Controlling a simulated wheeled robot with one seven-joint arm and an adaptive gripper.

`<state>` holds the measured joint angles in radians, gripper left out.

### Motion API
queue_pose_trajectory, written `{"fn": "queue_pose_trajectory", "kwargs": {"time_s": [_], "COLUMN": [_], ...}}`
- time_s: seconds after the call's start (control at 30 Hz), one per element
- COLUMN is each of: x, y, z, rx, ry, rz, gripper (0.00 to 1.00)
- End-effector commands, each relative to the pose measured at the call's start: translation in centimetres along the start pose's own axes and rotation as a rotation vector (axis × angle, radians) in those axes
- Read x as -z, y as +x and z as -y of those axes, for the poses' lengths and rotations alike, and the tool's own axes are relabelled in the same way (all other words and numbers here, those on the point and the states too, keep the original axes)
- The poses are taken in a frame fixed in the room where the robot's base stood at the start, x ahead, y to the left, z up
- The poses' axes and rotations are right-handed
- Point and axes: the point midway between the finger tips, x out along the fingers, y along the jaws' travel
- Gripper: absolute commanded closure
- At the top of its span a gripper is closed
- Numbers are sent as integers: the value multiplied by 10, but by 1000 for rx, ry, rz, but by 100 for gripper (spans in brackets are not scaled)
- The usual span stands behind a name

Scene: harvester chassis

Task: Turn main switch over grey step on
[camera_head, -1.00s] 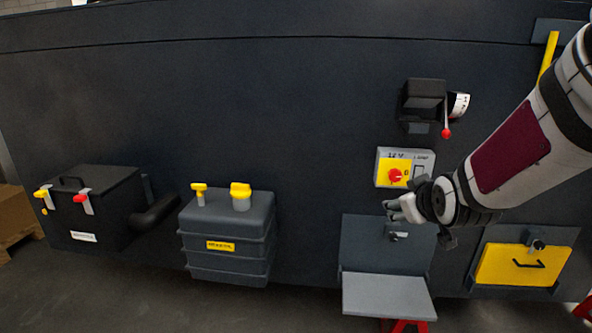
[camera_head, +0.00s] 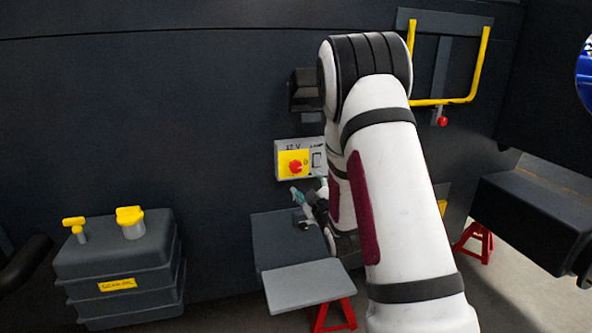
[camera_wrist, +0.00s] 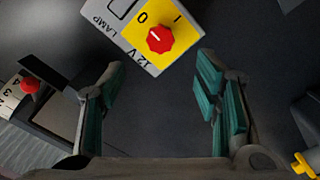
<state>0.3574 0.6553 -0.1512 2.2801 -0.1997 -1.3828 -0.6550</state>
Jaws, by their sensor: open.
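The main switch is a red knob (camera_head: 295,167) on a yellow plate of a grey panel (camera_head: 284,147), above the grey step (camera_head: 310,285). In the wrist view the knob (camera_wrist: 160,39) sits between the marks 0 and I, and its white pointer line is towards the 0. My gripper (camera_head: 303,200) is just below the panel in the head view, partly hidden by my arm. In the wrist view my gripper (camera_wrist: 160,78) is open and empty, its teal pads on either side below the knob and apart from it.
A dark box (camera_head: 303,90) is above the panel, partly behind my arm; its red-ended lever (camera_wrist: 30,85) shows left in the wrist view. A yellow rail (camera_head: 478,65) is at upper right. A grey tank (camera_head: 120,265) with yellow caps is at left.

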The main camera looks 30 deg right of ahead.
Motion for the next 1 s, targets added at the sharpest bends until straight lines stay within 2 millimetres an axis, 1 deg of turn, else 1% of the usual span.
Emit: {"fn": "queue_pose_trajectory", "kwargs": {"time_s": [0.03, 0.3, 0.5, 0.7, 1.0], "x": [0, 0, 0, 0, 0], "y": [10, 64, 96, 111, 114], "z": [0, 1, 1, 1, 1], "rx": [0, 0, 1, 1, 2], "ry": [0, 1, 1, 1, 1], "rz": [-2, -1, 0, 0, 1], "gripper": [43, 43, 43, 43, 43]}}
